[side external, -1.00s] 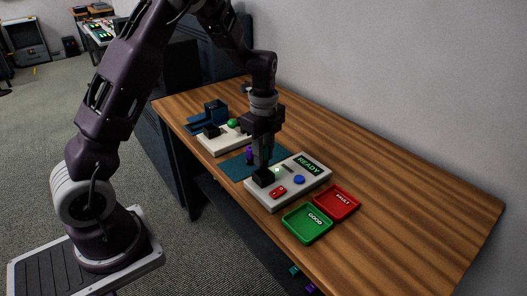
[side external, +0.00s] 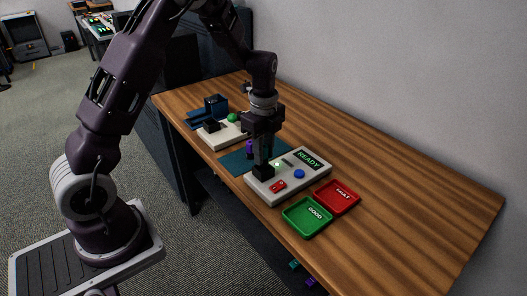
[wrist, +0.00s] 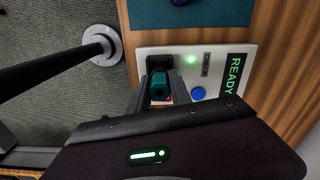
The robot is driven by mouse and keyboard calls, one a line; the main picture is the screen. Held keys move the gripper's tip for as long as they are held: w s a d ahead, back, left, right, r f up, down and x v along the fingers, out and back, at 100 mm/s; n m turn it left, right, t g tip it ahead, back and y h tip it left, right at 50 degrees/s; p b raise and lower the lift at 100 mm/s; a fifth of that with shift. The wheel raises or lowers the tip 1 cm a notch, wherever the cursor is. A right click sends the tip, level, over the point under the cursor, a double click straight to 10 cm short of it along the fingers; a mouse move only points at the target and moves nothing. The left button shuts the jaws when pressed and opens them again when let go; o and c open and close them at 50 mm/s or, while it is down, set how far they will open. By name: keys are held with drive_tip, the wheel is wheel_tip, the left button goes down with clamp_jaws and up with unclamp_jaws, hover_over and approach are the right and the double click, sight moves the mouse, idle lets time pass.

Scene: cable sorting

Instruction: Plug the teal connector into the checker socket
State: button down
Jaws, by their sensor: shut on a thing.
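The teal connector (wrist: 160,86) is between the fingers of my gripper (wrist: 161,95) in the wrist view. My gripper is shut on it. The checker is a pale box (side external: 318,173) with a green READY display, a blue button and a red part. Its black socket block (side external: 264,172) is at the box's left end, directly under my gripper (side external: 263,160) in the side view. In the wrist view the block (wrist: 159,62) lies just beyond the connector. The connector's front end is hidden, so I cannot tell whether it is in the socket.
A purple connector (side external: 249,147) stands on the teal mat (side external: 233,162) behind the checker. A green GOOD tray (side external: 307,229) and a red FAULT tray (side external: 337,208) lie in front. Another pale box (side external: 222,139) with a green button is farther back. The table's right side is clear.

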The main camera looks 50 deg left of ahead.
drive_tip(key=shift+f, duration=1.25)
idle(0.3)
drive_tip(key=c, duration=0.7)
unclamp_jaws()
drive_tip(key=shift+s, duration=0.1)
drive_tip(key=shift+c, duration=0.2)
drive_tip(key=shift+r, duration=3.55)
